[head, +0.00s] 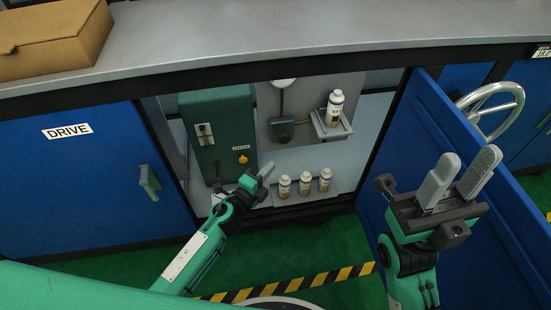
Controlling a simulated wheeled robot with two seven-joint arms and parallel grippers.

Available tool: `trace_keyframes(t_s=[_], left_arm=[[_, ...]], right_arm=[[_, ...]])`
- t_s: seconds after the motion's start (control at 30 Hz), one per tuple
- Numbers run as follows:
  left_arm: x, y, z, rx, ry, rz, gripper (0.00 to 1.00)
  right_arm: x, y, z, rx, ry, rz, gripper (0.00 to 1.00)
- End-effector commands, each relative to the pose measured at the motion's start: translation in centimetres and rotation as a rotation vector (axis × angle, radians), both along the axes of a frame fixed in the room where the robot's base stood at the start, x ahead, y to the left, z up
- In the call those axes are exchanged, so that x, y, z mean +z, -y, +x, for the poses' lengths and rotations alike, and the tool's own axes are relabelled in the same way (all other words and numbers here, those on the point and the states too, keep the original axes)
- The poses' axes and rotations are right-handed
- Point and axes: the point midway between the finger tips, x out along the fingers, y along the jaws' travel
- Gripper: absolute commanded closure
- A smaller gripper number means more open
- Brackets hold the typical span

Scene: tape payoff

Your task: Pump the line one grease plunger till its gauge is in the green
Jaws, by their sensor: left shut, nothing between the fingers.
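Inside the open cabinet, a grey panel carries a round white gauge (284,83), partly hidden by the counter edge; its needle and colours cannot be read. A thin reddish line runs down from it to a dark pump block (282,130), perhaps the grease plunger; no line number is legible. My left gripper (267,171) is shut and empty, below and left of that block, in front of the green box's lower right corner. It appears apart from the block. My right gripper (470,168) is open and empty, raised in front of the open blue door.
A green box (222,108) with switches and an orange knob stands left of the panel. One bottle (335,107) stands on a small shelf; three bottles (304,183) stand lower. The open door (440,120) and counter (250,30) bound the space. A handwheel (496,105) is behind the door.

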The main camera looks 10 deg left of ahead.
Motion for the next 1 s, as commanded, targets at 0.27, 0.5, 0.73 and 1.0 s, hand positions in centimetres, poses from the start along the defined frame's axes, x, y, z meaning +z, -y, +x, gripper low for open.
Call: trace_keyframes(t_s=[0.27, 0.5, 0.73, 1.0], left_arm=[[0.0, -1.0, -1.9, 0.0, 0.0, -0.001, 1.0], [0.0, -1.0, -1.9, 0.0, 0.0, 0.0, 1.0], [0.0, -1.0, -1.9, 0.0, 0.0, 0.0, 1.0], [0.0, -1.0, -1.9, 0.0, 0.0, 0.0, 1.0]], right_arm=[[-0.2, 0.0, 0.1, -0.002, -0.015, 0.001, 0.64], [-0.2, 0.1, 0.1, -0.003, -0.014, 0.007, 0.64], [0.1, 0.1, 0.0, -0.003, -0.006, 0.008, 0.64], [0.2, 0.1, 0.0, -0.002, 0.001, 0.006, 0.64]])
